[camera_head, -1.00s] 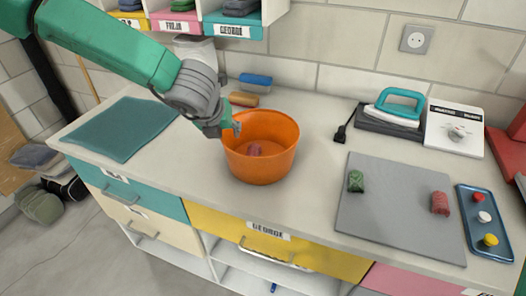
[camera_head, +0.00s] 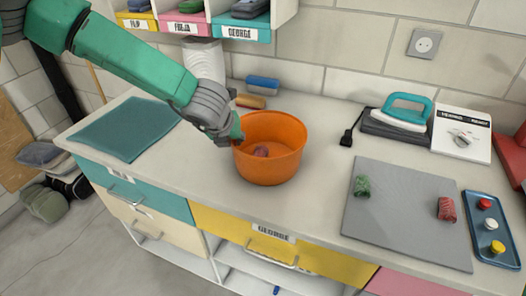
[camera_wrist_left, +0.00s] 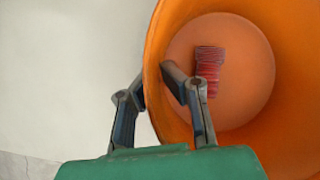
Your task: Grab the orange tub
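The orange tub (camera_head: 285,165) stands upright on the counter. It holds a small red ribbed roll (camera_head: 262,151), which also shows inside the tub in the left wrist view (camera_wrist_left: 209,68). My left gripper (camera_head: 236,132) is at the tub's left rim. In the left wrist view, the left gripper (camera_wrist_left: 152,82) has one finger outside the wall and one inside it, with the tips close together on the rim. It appears shut on the tub's wall. The tub rests on the counter, not visibly lifted. My right gripper is not in view.
A grey board (camera_head: 400,230) with a green roll (camera_head: 362,186) and a red roll (camera_head: 446,209) lies to the right. Beyond are an iron (camera_head: 399,120) and a blue tray (camera_head: 506,258). A teal mat (camera_head: 125,127) lies left. A brush (camera_head: 261,84) and paper roll (camera_head: 204,60) stand behind.

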